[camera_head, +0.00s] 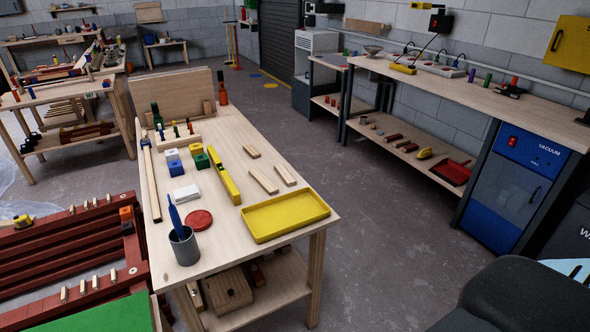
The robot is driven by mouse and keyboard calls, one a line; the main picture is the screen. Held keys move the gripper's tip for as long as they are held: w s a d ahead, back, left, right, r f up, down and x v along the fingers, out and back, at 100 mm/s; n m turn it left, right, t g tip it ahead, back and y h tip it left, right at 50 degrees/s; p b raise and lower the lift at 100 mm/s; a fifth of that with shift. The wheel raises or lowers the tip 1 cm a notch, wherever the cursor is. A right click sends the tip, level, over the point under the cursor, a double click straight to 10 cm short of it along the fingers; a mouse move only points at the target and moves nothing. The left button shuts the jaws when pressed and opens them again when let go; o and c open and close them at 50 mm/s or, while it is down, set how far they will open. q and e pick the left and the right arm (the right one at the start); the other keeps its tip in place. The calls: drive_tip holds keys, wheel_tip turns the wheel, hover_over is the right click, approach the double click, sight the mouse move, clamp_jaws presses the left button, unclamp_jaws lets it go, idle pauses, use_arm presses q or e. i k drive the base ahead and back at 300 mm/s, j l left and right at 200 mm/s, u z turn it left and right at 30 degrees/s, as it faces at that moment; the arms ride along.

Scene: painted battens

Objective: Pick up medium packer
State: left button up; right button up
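Three pale wooden packers of different lengths lie flat and apart on the near workbench (225,224), above the yellow tray. The medium packer, as I judge it by length, is the right one (285,175). The longest packer (263,180) lies just left of it. The shortest packer (251,151) lies farther back. Nothing covers any of them. Neither of my grippers is in view.
A yellow tray (285,214) sits at the bench's near right corner. A yellow level (224,178), coloured blocks, a red disc (199,220) and a grey cup (184,246) stand left of the packers. Open floor (375,235) lies right of the bench.

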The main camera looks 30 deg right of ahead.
sight(289, 179)
drive_tip(key=i+l, duration=0.15)
drive_tip(key=l, duration=0.3)
drive_tip(key=i+l, duration=0.1)
drive_tip(key=l, duration=0.4)
drive_tip(key=i+l, duration=0.15)
drive_tip(key=l, duration=0.3)
drive_tip(key=i+l, duration=0.15)
drive_tip(key=l, duration=0.3)
drive_tip(key=i+l+z, duration=0.1)
drive_tip(key=l, duration=0.4)
drive_tip(key=i+l, duration=0.2)
drive_tip(key=l, duration=0.25)
drive_tip(key=i+l, duration=0.15)
drive_tip(key=l, duration=0.3)
drive_tip(key=i+l, duration=0.15)
drive_tip(key=l, duration=0.3)
